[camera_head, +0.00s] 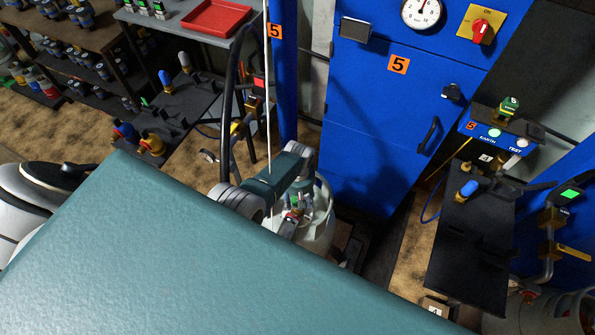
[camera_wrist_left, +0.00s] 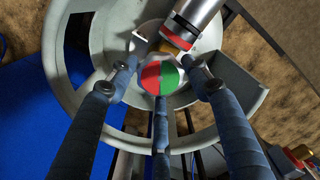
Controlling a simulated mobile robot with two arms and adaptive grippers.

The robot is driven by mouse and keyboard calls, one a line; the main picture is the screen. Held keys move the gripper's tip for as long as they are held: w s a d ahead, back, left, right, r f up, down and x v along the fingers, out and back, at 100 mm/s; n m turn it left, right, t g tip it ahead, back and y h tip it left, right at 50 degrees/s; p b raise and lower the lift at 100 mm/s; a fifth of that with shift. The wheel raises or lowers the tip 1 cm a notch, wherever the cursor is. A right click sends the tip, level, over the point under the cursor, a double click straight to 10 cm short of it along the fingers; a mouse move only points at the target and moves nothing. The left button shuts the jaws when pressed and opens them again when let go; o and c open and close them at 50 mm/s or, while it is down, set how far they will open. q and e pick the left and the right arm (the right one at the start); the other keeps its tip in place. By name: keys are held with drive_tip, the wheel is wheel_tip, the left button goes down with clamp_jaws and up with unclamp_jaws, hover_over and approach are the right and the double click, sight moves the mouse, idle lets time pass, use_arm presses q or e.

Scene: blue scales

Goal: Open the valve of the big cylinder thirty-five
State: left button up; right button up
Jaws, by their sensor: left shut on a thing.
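The big cylinder (camera_head: 322,215) is a pale grey-white tank below the blue cabinet, partly hidden by my own arm in the head view. From above, its collar (camera_wrist_left: 75,75) fills much of the left wrist view. Its valve knob (camera_wrist_left: 160,76), half red and half green, sits inside the collar. My left gripper (camera_wrist_left: 160,88) is shut on the knob, with its dark fingers around it. In the head view the gripper (camera_head: 298,212) is small and partly hidden. A metal fitting with a red ring (camera_wrist_left: 190,25) joins the valve. My right gripper is not seen.
A blue cabinet (camera_head: 365,120) marked 5 stands behind the cylinder. A black scale stand (camera_head: 470,240) is on the right, and another dark bench (camera_head: 180,115) is on the left. A blue post (camera_head: 284,80) stands close behind my arm.

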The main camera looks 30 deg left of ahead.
use_arm(q)
drive_tip(key=n, duration=0.3)
drive_tip(key=s+d+n, duration=0.1)
drive_tip(key=n, duration=0.1)
drive_tip(key=shift+d+f+n, duration=0.1)
drive_tip(key=shift+f+n, duration=0.2)
drive_tip(key=n, duration=0.5)
drive_tip(key=shift+w+r, duration=0.1)
drive_tip(key=shift+w, duration=0.25)
drive_tip(key=o, duration=1.2)
drive_tip(key=shift+w, duration=0.15)
drive_tip(key=shift+c, duration=0.2)
drive_tip(key=shift+w, duration=0.15)
drive_tip(key=shift+r, duration=0.1)
drive_tip(key=shift+a, duration=0.25)
drive_tip(key=shift+d+r, duration=0.1)
drive_tip(key=shift+r, duration=3.65)
